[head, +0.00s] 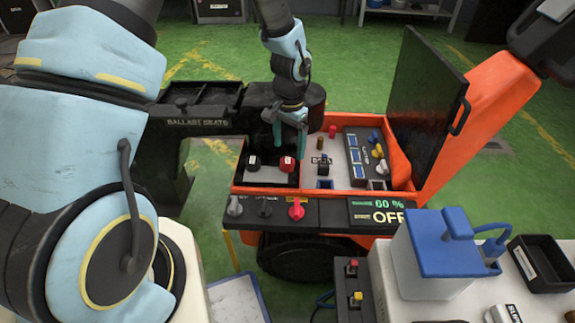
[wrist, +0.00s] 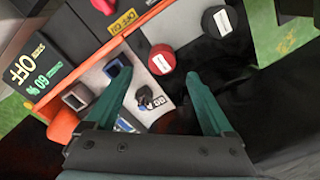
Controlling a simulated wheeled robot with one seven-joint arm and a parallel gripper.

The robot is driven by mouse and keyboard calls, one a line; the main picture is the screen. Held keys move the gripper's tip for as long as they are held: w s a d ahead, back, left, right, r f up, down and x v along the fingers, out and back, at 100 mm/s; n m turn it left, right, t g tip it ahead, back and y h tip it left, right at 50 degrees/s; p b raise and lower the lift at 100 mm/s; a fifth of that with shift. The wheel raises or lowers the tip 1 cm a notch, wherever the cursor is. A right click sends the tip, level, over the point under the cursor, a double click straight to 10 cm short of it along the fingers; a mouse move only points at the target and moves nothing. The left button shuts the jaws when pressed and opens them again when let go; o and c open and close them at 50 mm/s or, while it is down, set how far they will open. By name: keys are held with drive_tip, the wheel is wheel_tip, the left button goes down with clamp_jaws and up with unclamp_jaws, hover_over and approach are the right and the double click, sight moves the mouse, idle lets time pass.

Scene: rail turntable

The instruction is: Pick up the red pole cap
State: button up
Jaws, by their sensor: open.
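The red pole cap (head: 287,164), round with a white label, sits in the dark left compartment of the orange machine. In the wrist view the red pole cap (wrist: 162,60) lies just beyond and between the fingertips. A black cap (head: 253,163) with a white label stands to its left, and shows in the wrist view (wrist: 218,20) too. My gripper (head: 289,150) has teal fingers pointing down just above the red cap. In the wrist view my gripper (wrist: 158,73) is open with nothing between its fingers. I cannot tell whether a finger touches the cap.
A front panel carries a red knob (head: 296,209) and a display (head: 376,211) reading "60 %" and "OFF". A black lid (head: 428,88) stands open at the right. A dark "Ballast seats" box (head: 198,122) is at the left. A blue-topped container (head: 445,245) stands at the front right.

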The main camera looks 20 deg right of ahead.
sight(287, 161)
drive_tip(key=f, duration=0.3)
drive_tip(key=f+b, duration=0.1)
drive_tip(key=f, duration=0.1)
drive_tip(key=shift+w+a+f, duration=0.1)
drive_tip(key=shift+a+f, duration=0.15)
clamp_jaws()
wheel_tip(287, 161, up, 10)
drive_tip(key=p, duration=0.2)
idle(0.8)
